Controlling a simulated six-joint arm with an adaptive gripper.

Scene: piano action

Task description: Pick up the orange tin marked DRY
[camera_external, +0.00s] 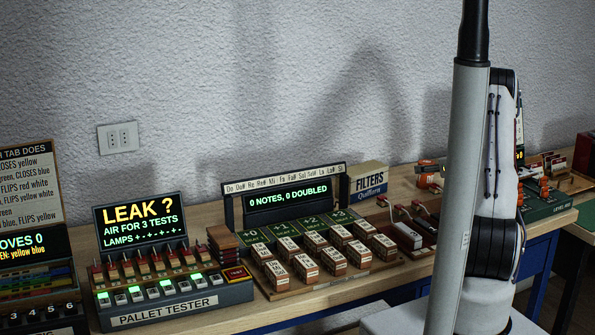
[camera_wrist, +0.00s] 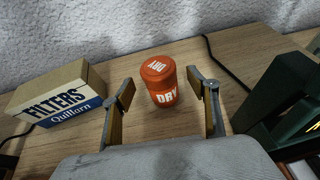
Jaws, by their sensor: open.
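The orange tin (camera_wrist: 160,88) stands upright on the wooden bench in the wrist view, with white DRY lettering on its side and more lettering on its lid. My gripper (camera_wrist: 160,80) is open and empty, with one finger on each side of the tin in the picture. Visible gaps separate the tin from both fingers. I cannot tell how far the fingertips are above the bench.
The FILTERS box (camera_wrist: 58,95) stands left of the tin. A dark green device (camera_wrist: 280,105) is on the right, close to my right finger. A black cable (camera_wrist: 222,62) runs behind. The textured wall (camera_wrist: 130,28) closes off the back. A rack of small blocks (camera_external: 325,255) stands further left.

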